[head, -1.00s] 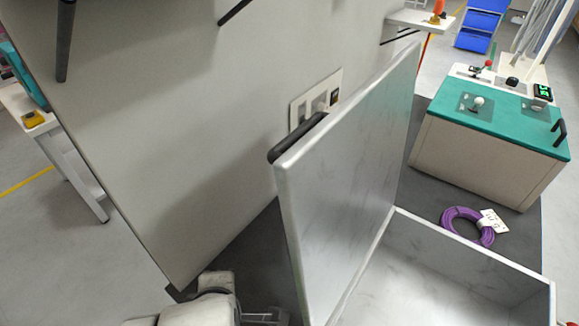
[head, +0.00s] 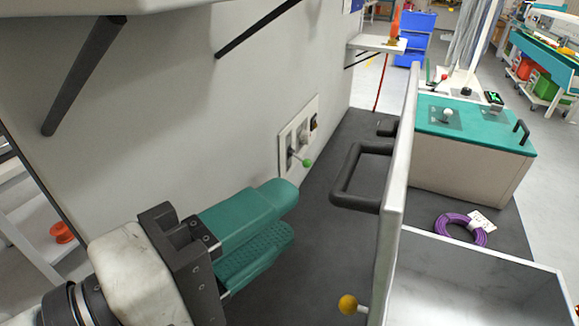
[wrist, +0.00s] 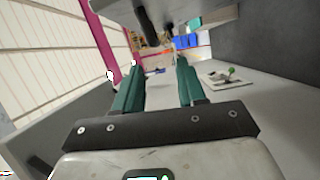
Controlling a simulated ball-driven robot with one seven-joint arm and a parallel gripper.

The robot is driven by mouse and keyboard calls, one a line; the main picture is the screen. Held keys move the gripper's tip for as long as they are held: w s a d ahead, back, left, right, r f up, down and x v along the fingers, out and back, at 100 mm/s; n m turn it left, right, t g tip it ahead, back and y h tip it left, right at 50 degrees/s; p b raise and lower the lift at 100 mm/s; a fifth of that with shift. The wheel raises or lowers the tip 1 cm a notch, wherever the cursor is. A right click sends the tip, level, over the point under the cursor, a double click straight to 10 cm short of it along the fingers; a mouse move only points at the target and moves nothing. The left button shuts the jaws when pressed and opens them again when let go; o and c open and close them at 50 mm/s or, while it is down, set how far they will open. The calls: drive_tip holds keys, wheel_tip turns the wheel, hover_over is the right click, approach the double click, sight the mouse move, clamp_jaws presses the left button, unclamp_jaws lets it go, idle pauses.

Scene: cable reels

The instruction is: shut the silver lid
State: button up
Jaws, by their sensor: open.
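The silver lid (head: 394,215) stands upright, seen nearly edge-on in the head view, at the left side of the open silver box (head: 480,273). A black bar handle (head: 347,178) sticks out from the lid's left face. My gripper (head: 283,214) is left of the lid and handle, apart from both. Its two green fingers are open with nothing between them. In the wrist view, the open fingers (wrist: 158,67) also show empty. A dark bar and a grey slab lie beyond them there; I cannot tell surely which parts they are.
A wall plate with a green-tipped lever (head: 301,152) is behind my gripper. A yellow ball knob (head: 348,304) sits low beside the lid. A purple cable coil (head: 461,229) and a teal-topped cabinet (head: 465,125) are behind the box.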

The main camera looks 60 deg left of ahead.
sight(347, 163)
drive_tip(key=w, duration=0.3)
drive_tip(key=w+a+p, duration=0.1)
drive_tip(key=w, duration=0.6)
drive_tip(key=shift+w+a+r+p, duration=0.15)
drive_tip(key=shift+a+p, duration=0.1)
drive_tip(key=shift+p, duration=0.15)
drive_tip(key=shift+h, duration=0.3)
clamp_jaws()
